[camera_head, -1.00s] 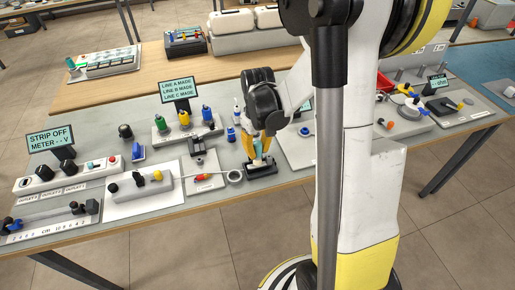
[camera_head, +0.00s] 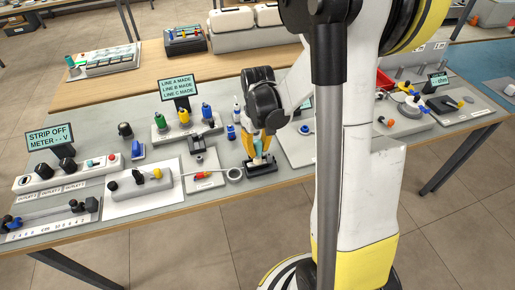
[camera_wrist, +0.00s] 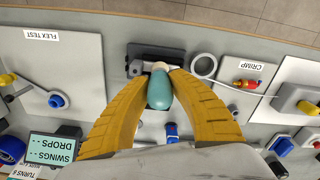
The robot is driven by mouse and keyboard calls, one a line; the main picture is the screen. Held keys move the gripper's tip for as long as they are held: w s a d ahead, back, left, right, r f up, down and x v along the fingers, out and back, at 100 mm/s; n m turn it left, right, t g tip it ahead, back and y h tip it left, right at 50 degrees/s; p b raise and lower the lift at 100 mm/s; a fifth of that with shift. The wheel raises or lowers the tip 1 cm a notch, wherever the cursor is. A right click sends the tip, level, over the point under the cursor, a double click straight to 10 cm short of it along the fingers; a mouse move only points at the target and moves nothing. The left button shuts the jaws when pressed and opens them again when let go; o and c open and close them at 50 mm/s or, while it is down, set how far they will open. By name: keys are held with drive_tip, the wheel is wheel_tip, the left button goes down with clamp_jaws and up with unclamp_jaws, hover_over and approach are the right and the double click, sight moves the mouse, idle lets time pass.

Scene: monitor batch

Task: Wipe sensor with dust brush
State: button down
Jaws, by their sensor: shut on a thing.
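My gripper (camera_head: 258,145) is at the front edge of the grey bench mat, pointing down with its yellow fingers. It is shut on a teal rounded handle, the dust brush (camera_wrist: 159,90), which has a cream part at its far end. The brush is upright over a black fixture (camera_head: 261,168), and the fixture also shows in the wrist view (camera_wrist: 141,52). The bristles are hidden, so I cannot tell whether the brush touches the fixture. I cannot tell for certain which thing is the sensor.
A white ring with a cable (camera_head: 235,174) lies just left of the black fixture. The crimp plate (camera_head: 203,176) is further left. A flex test plate (camera_wrist: 45,70) with a blue knob is on the other side. Several display signs stand on the bench.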

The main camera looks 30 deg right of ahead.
drive_tip(key=shift+f+b, duration=0.3)
drive_tip(key=shift+f, duration=0.1)
drive_tip(key=shift+a, duration=0.1)
drive_tip(key=shift+w+a, duration=0.3)
drive_tip(key=shift+a, duration=0.55)
drive_tip(key=shift+w+a, duration=0.25)
drive_tip(key=shift+a, duration=0.75)
drive_tip(key=shift+f+b, duration=0.1)
drive_tip(key=shift+b, duration=0.2)
drive_tip(key=shift+s+d, duration=0.2)
drive_tip(key=shift+d, duration=0.45)
drive_tip(key=shift+s+d, duration=0.2)
drive_tip(key=shift+d, duration=0.5)
drive_tip(key=shift+s+d, duration=0.2)
drive_tip(key=shift+d, duration=0.45)
